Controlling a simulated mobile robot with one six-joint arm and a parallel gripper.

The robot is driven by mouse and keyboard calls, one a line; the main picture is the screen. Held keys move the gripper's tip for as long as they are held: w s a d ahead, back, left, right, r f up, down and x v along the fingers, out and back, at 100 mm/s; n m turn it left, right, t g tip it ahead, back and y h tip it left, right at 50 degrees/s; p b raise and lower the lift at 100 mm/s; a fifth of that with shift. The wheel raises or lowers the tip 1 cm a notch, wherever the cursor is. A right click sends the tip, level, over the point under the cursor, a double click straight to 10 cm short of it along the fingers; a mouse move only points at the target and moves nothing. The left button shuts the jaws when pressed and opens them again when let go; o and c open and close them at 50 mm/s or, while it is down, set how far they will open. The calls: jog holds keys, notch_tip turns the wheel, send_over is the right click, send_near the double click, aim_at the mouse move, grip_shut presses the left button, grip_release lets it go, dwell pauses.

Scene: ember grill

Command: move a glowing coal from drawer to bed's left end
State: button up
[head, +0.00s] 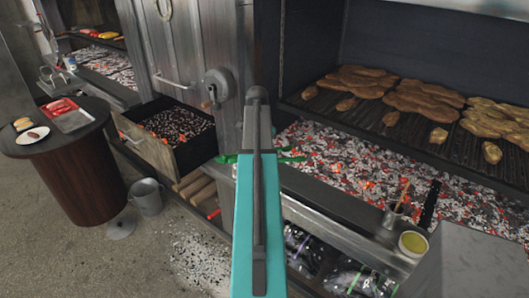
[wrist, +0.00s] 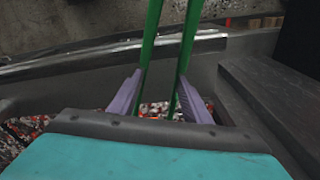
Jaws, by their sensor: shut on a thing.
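My gripper (wrist: 160,104) is shut on green tongs (wrist: 148,50), its two purple fingers on either side of the tongs' arms. In the head view the gripper is hidden behind my arm. Parts of the green tongs (head: 290,154) show on both sides of the arm, by the left end of the coal bed (head: 350,165). The bed holds grey ash and red glowing coals, which also show below the fingers in the wrist view. The open drawer (head: 187,156) at the left holds dark coals with several glowing ones. I cannot see whether the tongs hold a coal.
A grate with meat (head: 365,80) lies above the bed at the right. A tin cup (head: 391,215) and a yellow-topped jar (head: 412,243) stand on the front ledge. A round table (head: 75,135) and a bucket (head: 146,196) stand at the left. Ash lies on the floor.

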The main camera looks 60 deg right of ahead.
aim_at(230, 157)
jog(key=w+a+r+p, duration=0.1)
jog(key=w+a, duration=0.1)
jog(key=a, duration=0.3)
jog(key=shift+w+r+p, duration=0.35)
jog(key=shift+r, duration=0.05)
jog(key=shift+c, duration=0.2)
grip_shut()
dwell(0.4)
jog(key=shift+a, duration=0.15)
jog(key=shift+w+a+r+p, duration=0.4)
jog(key=shift+w+a, duration=0.25)
jog(key=shift+a, duration=0.6)
jog(key=shift+w+a+r+p, duration=0.25)
jog(key=shift+w+a+p, duration=0.35)
jog(key=shift+a, duration=0.7)
jog(key=shift+w+a+r+p, duration=0.3)
jog(key=shift+w+a, duration=0.45)
jog(key=shift+a, duration=0.5)
jog(key=shift+w+a, duration=0.15)
jog(key=shift+a, duration=0.1)
